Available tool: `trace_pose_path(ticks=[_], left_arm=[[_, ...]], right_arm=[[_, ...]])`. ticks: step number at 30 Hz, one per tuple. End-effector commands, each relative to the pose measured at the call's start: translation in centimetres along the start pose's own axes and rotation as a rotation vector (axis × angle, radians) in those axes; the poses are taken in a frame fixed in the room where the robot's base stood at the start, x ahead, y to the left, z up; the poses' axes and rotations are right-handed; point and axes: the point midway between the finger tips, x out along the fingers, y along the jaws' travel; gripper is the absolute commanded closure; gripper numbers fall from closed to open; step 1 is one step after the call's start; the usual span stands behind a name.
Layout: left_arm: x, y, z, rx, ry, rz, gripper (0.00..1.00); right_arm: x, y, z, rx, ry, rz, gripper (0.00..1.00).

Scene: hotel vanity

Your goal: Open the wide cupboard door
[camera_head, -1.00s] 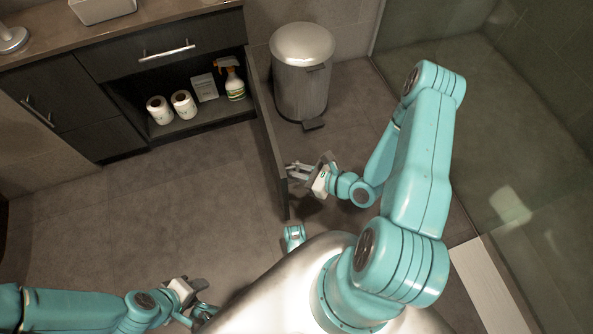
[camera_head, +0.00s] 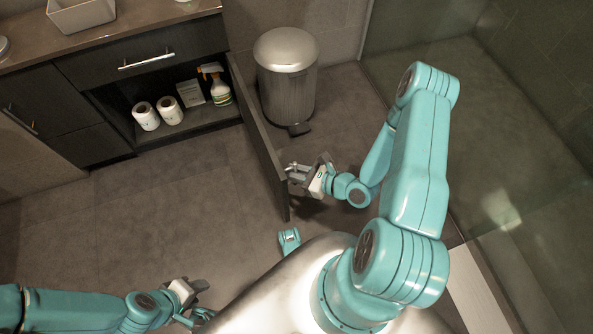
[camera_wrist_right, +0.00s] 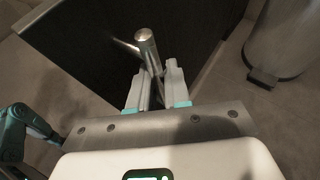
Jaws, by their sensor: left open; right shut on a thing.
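The wide cupboard door (camera_head: 258,135) stands swung well out from the vanity, its edge toward the head camera. The cupboard (camera_head: 190,108) behind it is open to view. My right gripper (camera_head: 297,174) is at the door's outer side near its free end. In the right wrist view the gripper (camera_wrist_right: 155,88) is shut on the bar handle (camera_wrist_right: 148,50), with the dark door panel (camera_wrist_right: 90,45) behind. My left gripper (camera_head: 200,301) is open and empty, low over the floor at the bottom left, far from the door.
Two paper rolls (camera_head: 157,114), a small box (camera_head: 190,93) and a spray bottle (camera_head: 216,86) stand inside the cupboard. A metal pedal bin (camera_head: 286,80) stands right of the door. A glass panel (camera_head: 470,120) is at the right. Floor left of the door is clear.

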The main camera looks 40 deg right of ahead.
Motion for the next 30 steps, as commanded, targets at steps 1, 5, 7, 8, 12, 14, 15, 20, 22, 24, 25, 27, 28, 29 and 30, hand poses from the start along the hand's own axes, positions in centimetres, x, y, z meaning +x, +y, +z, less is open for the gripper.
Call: trace_pose_path(ticks=[1, 5, 7, 8, 12, 14, 15, 20, 22, 24, 25, 27, 28, 29, 30], left_arm=[[0.0, 0.0, 0.0, 0.0, 0.0, 0.0, 0.57], [0.0, 0.0, 0.0, 0.0, 0.0, 0.0, 0.57], [0.0, 0.0, 0.0, 0.0, 0.0, 0.0, 0.57], [0.0, 0.0, 0.0, 0.0, 0.0, 0.0, 0.57], [0.0, 0.0, 0.0, 0.0, 0.0, 0.0, 0.57], [0.0, 0.0, 0.0, 0.0, 0.0, 0.0, 0.57], [0.0, 0.0, 0.0, 0.0, 0.0, 0.0, 0.57], [0.0, 0.0, 0.0, 0.0, 0.0, 0.0, 0.57], [0.0, 0.0, 0.0, 0.0, 0.0, 0.0, 0.57], [-0.1, 0.0, 0.0, 0.0, 0.0, 0.0, 0.57], [-0.2, 0.1, 0.0, 0.0, 0.0, 0.0, 0.57], [-0.4, 0.2, 0.1, 0.002, -0.002, 0.0, 0.57], [-0.6, 0.3, 0.1, 0.002, -0.003, 0.0, 0.57], [-0.8, 0.4, 0.1, 0.003, -0.004, 0.0, 0.57], [-1.0, 0.5, 0.2, 0.005, -0.005, 0.001, 0.57]], right_arm=[[0.1, -0.1, 0.1, -0.003, -0.003, -0.004, 1.0], [0.1, -0.1, 0.1, -0.003, -0.003, -0.004, 1.0], [0.1, -0.1, 0.1, -0.004, -0.003, -0.004, 1.0], [0.1, -0.2, 0.1, -0.004, -0.003, -0.004, 1.0], [0.0, -0.2, 0.1, -0.003, -0.003, -0.003, 0.77], [0.0, -0.2, 0.1, -0.003, -0.002, -0.002, 0.77], [-0.1, -0.2, 0.0, -0.003, -0.002, -0.002, 0.77], [-0.1, -0.2, 0.0, -0.002, -0.002, -0.001, 0.77], [-0.2, -0.2, 0.0, -0.002, -0.001, -0.001, 0.77], [-0.3, -0.3, 0.0, -0.001, -0.001, -0.001, 0.77], [-0.5, -0.3, 0.0, -0.001, -0.001, -0.002, 0.77], [-1.4, -0.4, 0.1, 0.001, 0.001, -0.005, 0.77], [-1.8, -0.4, 0.1, 0.0, 0.001, -0.005, 0.77], [-2.5, -0.4, 0.1, 0.001, 0.002, -0.007, 0.77], [-3.4, -0.4, 0.2, 0.001, 0.002, -0.007, 0.77]])
